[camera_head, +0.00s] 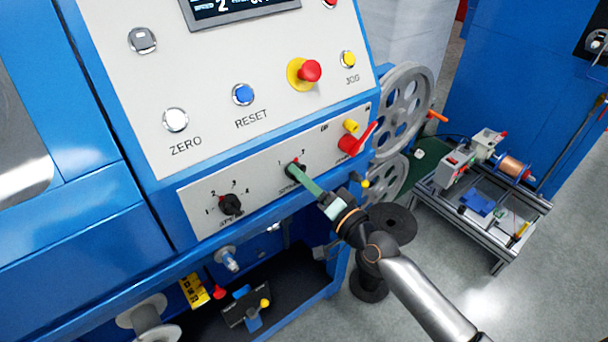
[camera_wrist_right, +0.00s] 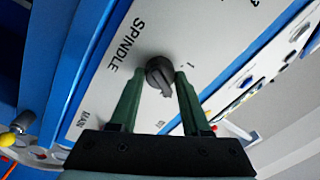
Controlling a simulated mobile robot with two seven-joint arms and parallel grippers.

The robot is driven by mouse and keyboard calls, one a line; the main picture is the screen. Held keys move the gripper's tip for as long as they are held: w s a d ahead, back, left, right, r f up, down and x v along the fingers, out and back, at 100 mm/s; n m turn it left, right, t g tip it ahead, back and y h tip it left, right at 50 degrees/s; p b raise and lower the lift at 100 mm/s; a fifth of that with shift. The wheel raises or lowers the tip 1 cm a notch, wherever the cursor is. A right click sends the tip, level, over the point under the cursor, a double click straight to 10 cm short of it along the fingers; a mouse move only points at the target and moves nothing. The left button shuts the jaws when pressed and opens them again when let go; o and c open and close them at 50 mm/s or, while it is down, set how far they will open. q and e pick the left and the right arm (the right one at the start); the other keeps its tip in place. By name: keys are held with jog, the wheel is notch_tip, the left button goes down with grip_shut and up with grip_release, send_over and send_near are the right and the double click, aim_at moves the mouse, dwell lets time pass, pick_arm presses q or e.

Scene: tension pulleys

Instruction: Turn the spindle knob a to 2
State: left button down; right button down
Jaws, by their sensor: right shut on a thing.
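The spindle knob (camera_head: 293,168) is a small dark rotary knob on the pale lower panel of the blue machine. In the right wrist view the knob (camera_wrist_right: 158,72) sits beside the printed word SPINDLE, with its pointer towards the lower right. My right gripper (camera_head: 296,172) reaches it from the lower right in the head view. Its two green fingers (camera_wrist_right: 156,85) lie on either side of the knob and are shut on it. The fingers partly hide the small marks around the knob. My left gripper is not in view.
Another black knob (camera_head: 232,204), marked with several numbers, is to the left. A red lever (camera_head: 357,139) and a yellow button (camera_head: 351,125) are to the right. Above are a red stop button (camera_head: 310,71), a blue RESET button (camera_head: 243,94) and a ZERO button (camera_head: 176,119). Grey pulleys (camera_head: 403,105) stand beyond.

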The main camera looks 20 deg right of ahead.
jog(key=shift+m+p, duration=0.3)
jog(key=shift+m, duration=1.8)
jog(key=shift+c, duration=1.8)
grip_release()
jog(key=r+b+v, duration=0.1)
jog(key=b+v, duration=0.1)
jog(key=v, duration=1)
jog(key=shift+s+f, duration=0.25)
jog(key=shift+f, duration=0.25)
